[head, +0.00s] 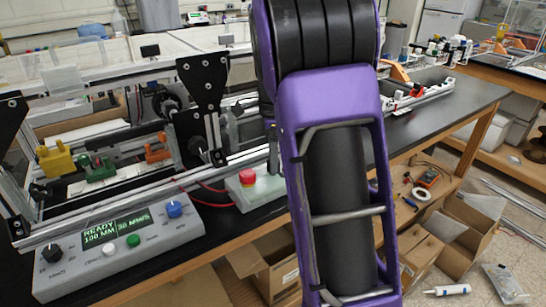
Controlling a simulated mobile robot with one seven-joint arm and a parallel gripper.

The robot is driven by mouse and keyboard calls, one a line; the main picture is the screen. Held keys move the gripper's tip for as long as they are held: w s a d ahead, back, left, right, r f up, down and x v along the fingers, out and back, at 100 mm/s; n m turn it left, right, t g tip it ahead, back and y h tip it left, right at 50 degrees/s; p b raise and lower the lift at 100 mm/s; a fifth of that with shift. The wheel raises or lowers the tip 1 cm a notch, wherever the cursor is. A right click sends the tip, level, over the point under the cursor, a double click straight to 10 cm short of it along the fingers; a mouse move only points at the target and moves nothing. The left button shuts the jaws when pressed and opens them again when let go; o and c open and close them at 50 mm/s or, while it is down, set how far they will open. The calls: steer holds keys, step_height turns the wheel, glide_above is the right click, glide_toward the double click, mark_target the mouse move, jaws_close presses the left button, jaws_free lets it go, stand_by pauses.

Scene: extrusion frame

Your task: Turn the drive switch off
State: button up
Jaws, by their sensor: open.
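A pale grey box (263,193) with a red mushroom button (248,177) stands on the black bench, just left of my arm. I cannot make out the drive switch; my arm covers the right part of this box. My gripper (273,150) is mostly hidden behind my purple arm. Only a narrow finger-like part shows above the box, and I see nothing held. Contact with the box cannot be told.
An aluminium extrusion frame (105,190) with black plates runs along the bench behind the panel. Yellow, green and orange clamps (57,160) sit in it. Red cables lie near the box. Bare bench top (440,113) shows right of my arm. Cardboard boxes (465,225) stand below.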

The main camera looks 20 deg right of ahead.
jaws_close()
stand_by(0.3)
steer(key=shift+r+n, duration=0.1)
steer(key=shift+n, duration=0.3)
steer(key=n+p, duration=0.2)
steer(key=shift+n, duration=0.4)
steer(key=n+p, duration=0.2)
steer(key=n, duration=0.3)
steer(key=n+p, duration=0.1)
steer(key=n, duration=0.4)
steer(key=shift+n+p, duration=0.45)
steer(key=shift+n, duration=1.75)
